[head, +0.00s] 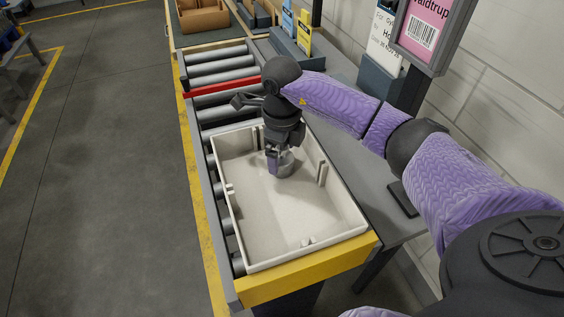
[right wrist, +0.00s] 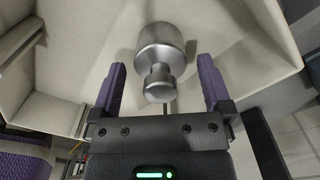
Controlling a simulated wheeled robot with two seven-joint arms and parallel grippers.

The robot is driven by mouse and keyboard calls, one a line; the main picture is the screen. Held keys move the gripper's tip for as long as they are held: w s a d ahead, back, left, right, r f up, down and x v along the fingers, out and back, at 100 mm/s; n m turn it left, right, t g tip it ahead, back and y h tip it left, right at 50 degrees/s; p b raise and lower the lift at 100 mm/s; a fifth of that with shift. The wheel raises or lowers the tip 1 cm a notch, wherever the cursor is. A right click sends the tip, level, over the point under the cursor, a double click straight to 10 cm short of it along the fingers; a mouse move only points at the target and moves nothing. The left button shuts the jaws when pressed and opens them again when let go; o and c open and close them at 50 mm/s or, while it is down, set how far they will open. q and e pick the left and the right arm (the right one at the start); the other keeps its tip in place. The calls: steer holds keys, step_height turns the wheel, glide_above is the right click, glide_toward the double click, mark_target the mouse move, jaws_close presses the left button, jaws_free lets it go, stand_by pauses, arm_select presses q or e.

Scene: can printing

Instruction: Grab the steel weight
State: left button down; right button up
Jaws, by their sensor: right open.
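The steel weight (right wrist: 160,46) is a shiny grey cylinder with a narrower neck and knob. It is inside the white tray (head: 335,238); the head view shows it partly hidden (head: 287,163) behind my right gripper (head: 273,160). In the right wrist view my right gripper (right wrist: 161,70) is open, with one purple finger on either side of the weight's knob. Gaps show between the knob and both fingers, so they do not appear to touch it. My left gripper is not in view.
The tray lies on a roller conveyor (head: 220,68) with a yellow end bar (head: 308,270). A grey side table (head: 345,150) with a dark flat device (head: 402,198) and a sign screen (head: 424,28) stands to the right. Open floor (head: 100,170) lies left.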

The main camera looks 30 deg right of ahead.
steer(key=shift+f, duration=0.5)
steer(key=shift+r, duration=0.1)
steer(key=shift+c, duration=0.4)
jaws_close()
